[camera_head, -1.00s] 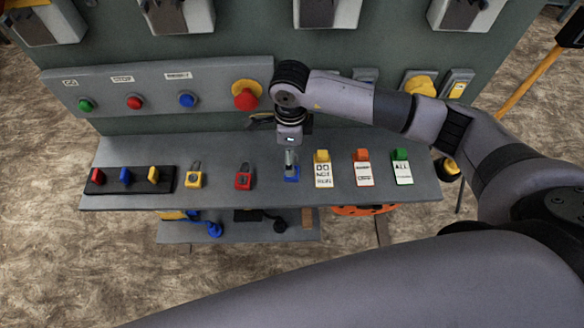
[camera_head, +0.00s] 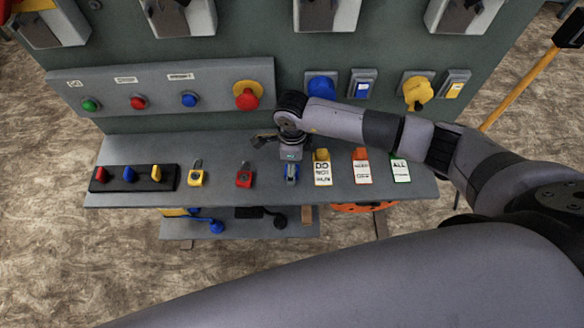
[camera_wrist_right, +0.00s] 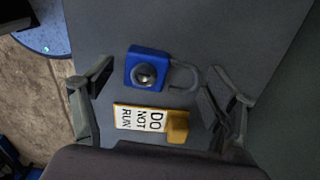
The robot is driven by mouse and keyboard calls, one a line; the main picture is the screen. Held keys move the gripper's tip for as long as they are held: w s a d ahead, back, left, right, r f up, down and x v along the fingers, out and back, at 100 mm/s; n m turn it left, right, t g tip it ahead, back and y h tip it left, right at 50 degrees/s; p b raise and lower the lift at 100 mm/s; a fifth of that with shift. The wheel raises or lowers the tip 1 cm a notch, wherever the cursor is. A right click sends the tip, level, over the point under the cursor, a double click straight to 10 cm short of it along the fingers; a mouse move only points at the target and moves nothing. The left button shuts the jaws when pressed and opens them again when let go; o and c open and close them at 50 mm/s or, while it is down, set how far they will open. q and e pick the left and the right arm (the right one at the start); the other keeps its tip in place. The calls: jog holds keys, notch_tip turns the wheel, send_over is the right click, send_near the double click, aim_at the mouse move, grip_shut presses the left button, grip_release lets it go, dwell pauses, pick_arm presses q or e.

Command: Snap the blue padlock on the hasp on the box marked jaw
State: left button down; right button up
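The blue padlock (camera_head: 291,173) lies on the grey shelf, partly hidden by my right gripper (camera_head: 291,164), which hangs just above it. In the right wrist view the padlock (camera_wrist_right: 149,70) lies flat, its grey shackle pointing right. It sits between the spread fingers of the right gripper (camera_wrist_right: 157,84), which is open and empty. I cannot tell which box is marked jaw; no such label is readable, and the grey boxes along the panel's top are cut off by the frame edge. My left gripper is not in view.
A yellow padlock (camera_head: 197,176) and a red padlock (camera_head: 244,176) lie to the left. A "DO NOT RUN" tag (camera_head: 322,172) is close on the right, with two more tags beyond. A panel with buttons (camera_head: 160,90) and knobs stands behind the shelf.

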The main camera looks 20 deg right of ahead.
jog(key=c, duration=1.1)
jog(key=shift+r, duration=0.1)
